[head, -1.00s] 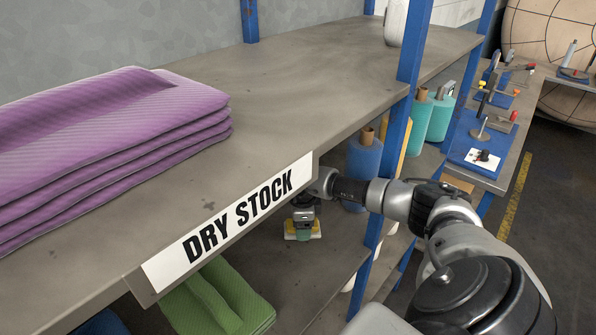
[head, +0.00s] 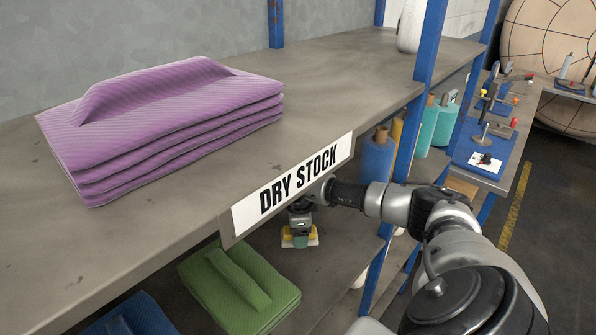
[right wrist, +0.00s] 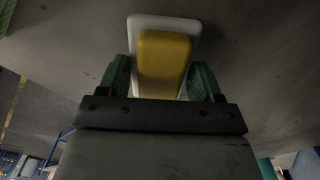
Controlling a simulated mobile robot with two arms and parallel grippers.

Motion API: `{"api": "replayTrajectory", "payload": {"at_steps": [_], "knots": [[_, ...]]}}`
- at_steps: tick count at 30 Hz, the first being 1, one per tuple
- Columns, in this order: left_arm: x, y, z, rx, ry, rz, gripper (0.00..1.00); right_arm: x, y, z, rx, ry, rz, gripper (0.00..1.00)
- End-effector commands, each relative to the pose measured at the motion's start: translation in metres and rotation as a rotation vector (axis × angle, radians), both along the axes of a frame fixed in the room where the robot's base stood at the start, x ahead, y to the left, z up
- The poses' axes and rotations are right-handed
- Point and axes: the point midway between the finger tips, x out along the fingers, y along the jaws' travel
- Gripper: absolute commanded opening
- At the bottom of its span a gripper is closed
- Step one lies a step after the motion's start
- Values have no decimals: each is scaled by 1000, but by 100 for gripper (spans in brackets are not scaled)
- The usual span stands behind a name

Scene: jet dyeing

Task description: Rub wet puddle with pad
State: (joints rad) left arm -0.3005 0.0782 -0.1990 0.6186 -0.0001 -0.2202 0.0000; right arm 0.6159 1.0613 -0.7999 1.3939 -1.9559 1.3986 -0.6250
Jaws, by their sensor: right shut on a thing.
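The pad is a small yellow block with a white layer (right wrist: 163,60). My right gripper (head: 300,236) is shut on the pad, low over the lower shelf (head: 345,262) beneath the upper board. In the head view only the pad's yellow and white ends (head: 313,240) show beside the fingers. In the right wrist view the green fingers grip the yellow part from both sides, with the white layer beyond it. I cannot tell whether the pad touches the shelf. No wet puddle can be made out in either view. My left gripper is not in view.
Folded purple cloth (head: 170,125) lies on the upper shelf (head: 345,75), whose front edge bears a DRY STOCK sign (head: 298,185). Folded green cloth (head: 235,290) and blue cloth (head: 135,318) lie below. A blue post (head: 425,55) and blue roll (head: 377,160) stand near my right arm.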

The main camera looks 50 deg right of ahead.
Motion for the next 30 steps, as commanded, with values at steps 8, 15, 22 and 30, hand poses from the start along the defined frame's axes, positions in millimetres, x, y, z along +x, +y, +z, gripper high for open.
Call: {"api": "replayTrajectory", "payload": {"at_steps": [8, 15, 22, 30], "knots": [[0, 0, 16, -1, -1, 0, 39, 0, -9, 35, -3, -7, -10, 43], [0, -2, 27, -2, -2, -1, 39, -1, -15, 56, -3, -7, -15, 43], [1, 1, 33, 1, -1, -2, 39, -3, -19, 70, -2, -6, -20, 43], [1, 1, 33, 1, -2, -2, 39, -3, -19, 70, -2, -6, -20, 43]]}}
